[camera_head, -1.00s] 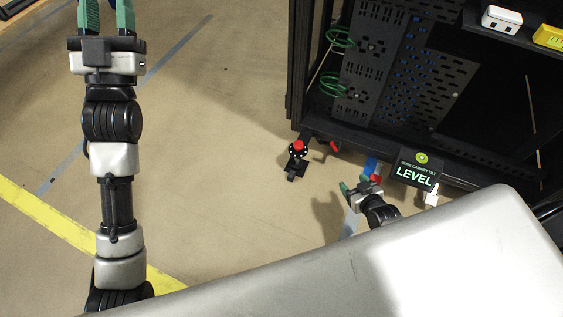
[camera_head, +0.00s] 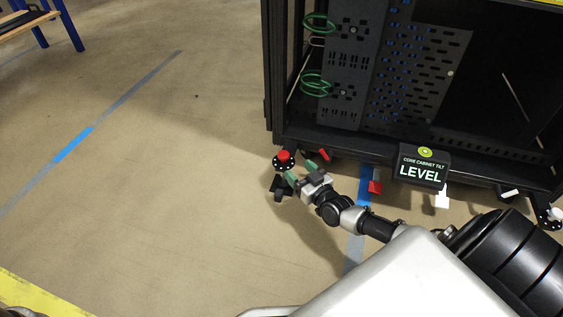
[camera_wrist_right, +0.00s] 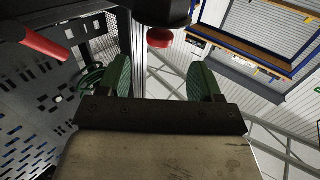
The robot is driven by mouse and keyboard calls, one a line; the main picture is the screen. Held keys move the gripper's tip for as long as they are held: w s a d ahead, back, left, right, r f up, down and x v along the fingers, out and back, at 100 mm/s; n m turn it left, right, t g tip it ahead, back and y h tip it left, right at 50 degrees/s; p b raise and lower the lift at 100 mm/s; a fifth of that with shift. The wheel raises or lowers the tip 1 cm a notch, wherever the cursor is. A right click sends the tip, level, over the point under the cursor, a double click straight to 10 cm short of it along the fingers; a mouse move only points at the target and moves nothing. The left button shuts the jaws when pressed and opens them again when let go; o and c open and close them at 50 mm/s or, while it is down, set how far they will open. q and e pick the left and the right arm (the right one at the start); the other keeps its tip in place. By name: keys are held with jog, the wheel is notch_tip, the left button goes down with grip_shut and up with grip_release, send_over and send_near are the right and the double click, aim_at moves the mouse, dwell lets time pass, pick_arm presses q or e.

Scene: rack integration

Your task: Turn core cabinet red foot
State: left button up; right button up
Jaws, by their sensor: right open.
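The core cabinet (camera_head: 300,137) is a black rack at the right of the head view. A foot with a red knob (camera_head: 283,156) and a black disc with white dots stands on the floor at its near left corner. My right gripper (camera_head: 302,171) is open, with its green fingers low beside this foot. In the right wrist view, the red knob (camera_wrist_right: 160,38) shows beyond and between the open green fingers (camera_wrist_right: 162,78), with nothing held. Contact with the foot cannot be told. My left gripper is out of view.
A red lever (camera_head: 324,154) sticks out from the cabinet's lower edge, close to my right gripper. A sign reading "CORE CABINET TILT LEVEL" (camera_head: 423,168) hangs at the front.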

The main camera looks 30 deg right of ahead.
aim_at(286, 160)
jog(key=w+b, duration=0.1)
jog(key=w, duration=0.1)
jog(key=w+b, duration=0.3)
jog(key=w, duration=0.2)
jog(key=shift+w+a+f, duration=0.1)
jog(key=shift+a+f, duration=0.05)
jog(key=shift+f, duration=0.1)
jog(key=shift+w+r+b, duration=0.15)
jog(key=shift+w+b, duration=0.25)
jog(key=shift+w, duration=0.05)
jog(key=c, duration=0.9)
